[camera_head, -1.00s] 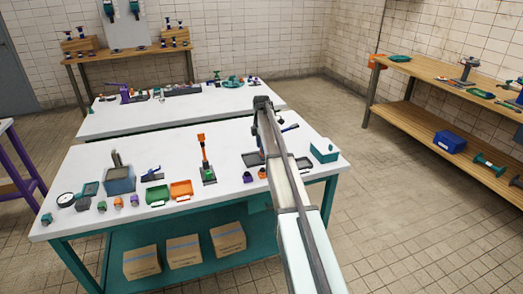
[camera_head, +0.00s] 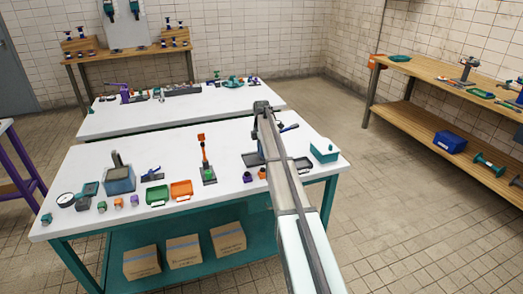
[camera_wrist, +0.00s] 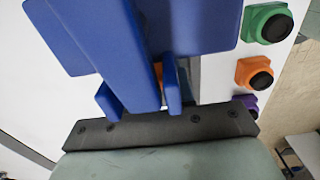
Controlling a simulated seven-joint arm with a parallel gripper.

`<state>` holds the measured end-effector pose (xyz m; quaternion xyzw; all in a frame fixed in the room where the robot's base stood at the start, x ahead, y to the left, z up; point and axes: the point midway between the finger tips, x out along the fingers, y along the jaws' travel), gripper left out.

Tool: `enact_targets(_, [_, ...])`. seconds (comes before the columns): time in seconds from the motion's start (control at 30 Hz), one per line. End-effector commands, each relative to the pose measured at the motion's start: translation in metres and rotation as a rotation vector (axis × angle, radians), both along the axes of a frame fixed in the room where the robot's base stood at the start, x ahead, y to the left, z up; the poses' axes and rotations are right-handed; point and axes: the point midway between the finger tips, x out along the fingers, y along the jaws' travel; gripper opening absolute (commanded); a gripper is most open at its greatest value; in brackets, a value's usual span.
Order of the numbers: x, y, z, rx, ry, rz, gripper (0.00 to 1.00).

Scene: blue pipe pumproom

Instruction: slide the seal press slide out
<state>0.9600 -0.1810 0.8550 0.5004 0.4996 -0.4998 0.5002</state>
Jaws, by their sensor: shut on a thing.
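The blue seal press stands on the right part of the near white table, mostly behind my arm in the head view. Its black base plate (camera_head: 250,159) shows left of the arm, and a blue lever with a dark end (camera_head: 289,127) shows to the right. In the wrist view, large blue parts of the press (camera_wrist: 120,45) fill the upper middle, close in front of my gripper (camera_wrist: 140,95). The gripper is shut on a blue part, which I take to be the slide. Its exact grip is hidden. A small orange bit shows between the blue pieces.
Green (camera_wrist: 268,24), orange (camera_wrist: 254,73) and purple knobs stand close on the right in the wrist view. A teal box (camera_head: 323,150) stands right of the arm. An orange-topped green press (camera_head: 206,163) and small trays (camera_head: 181,190) stand to the left.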

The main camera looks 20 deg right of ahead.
Motion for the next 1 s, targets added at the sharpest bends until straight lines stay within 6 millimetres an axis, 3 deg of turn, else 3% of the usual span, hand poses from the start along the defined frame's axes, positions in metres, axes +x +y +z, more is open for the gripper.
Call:
enact_targets(0.1, [-0.001, 0.0, 0.0, 0.0, 0.001, 0.0, 0.0])
enact_targets(0.53, [-0.001, 0.004, 0.0, 0.0, 0.001, 0.0, 0.0])
enact_targets(0.9, [0.0, 0.082, 0.0, 0.0, 0.002, 0.003, 0.0])
enact_targets(1.0, [0.0, 0.094, 0.0, 0.0, 0.002, 0.002, 0.0])
